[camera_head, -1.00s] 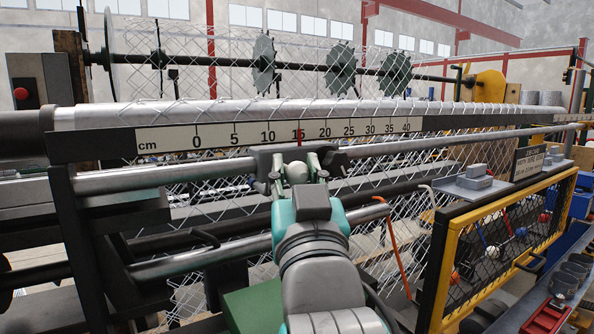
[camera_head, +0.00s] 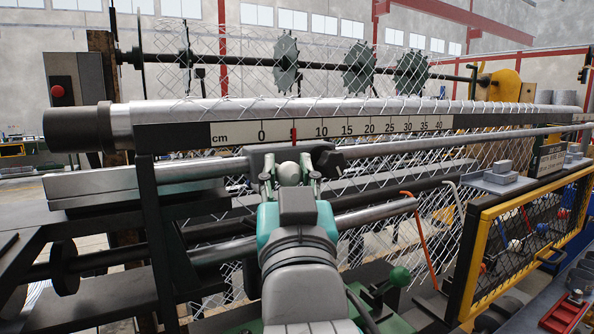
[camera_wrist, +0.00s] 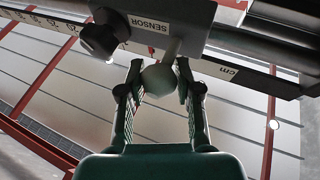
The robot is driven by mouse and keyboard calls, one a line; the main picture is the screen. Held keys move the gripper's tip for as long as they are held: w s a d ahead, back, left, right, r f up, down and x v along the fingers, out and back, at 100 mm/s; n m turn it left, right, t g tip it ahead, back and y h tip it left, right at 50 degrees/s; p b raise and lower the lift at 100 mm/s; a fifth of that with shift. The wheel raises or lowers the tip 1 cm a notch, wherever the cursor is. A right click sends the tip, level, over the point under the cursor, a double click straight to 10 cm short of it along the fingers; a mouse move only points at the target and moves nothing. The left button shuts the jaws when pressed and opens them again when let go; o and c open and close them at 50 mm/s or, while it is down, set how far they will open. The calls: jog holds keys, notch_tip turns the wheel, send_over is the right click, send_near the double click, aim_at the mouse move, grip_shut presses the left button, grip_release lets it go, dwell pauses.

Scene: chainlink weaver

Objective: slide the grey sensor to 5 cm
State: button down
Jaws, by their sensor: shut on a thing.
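The grey sensor (camera_head: 262,154) is a dark block on the round rail below the cm scale (camera_head: 390,128). Its red pointer (camera_head: 294,133) stands between the 0 and the 10, where the 5 mark would be; the 5 is hidden. A pale ball knob (camera_head: 289,173) hangs below the sensor. My gripper (camera_head: 289,178) is shut on this ball, one finger on each side. In the wrist view the ball (camera_wrist: 158,80) sits between the fingers, under the block labelled SENSOR (camera_wrist: 150,24).
A black side knob (camera_head: 328,160) sits at the sensor's right. The rail runs clear to the right; dark frame posts (camera_head: 150,220) stand at left. Wire mesh hangs behind. A yellow-framed mesh guard (camera_head: 520,235) and an orange hooked rod (camera_head: 417,235) are at right.

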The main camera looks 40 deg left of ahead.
jog(key=c, duration=0.8)
grip_release()
jog(key=v, duration=0.7)
jog(key=shift+s+d+f, duration=0.1)
jog(key=shift+d+f, duration=0.05)
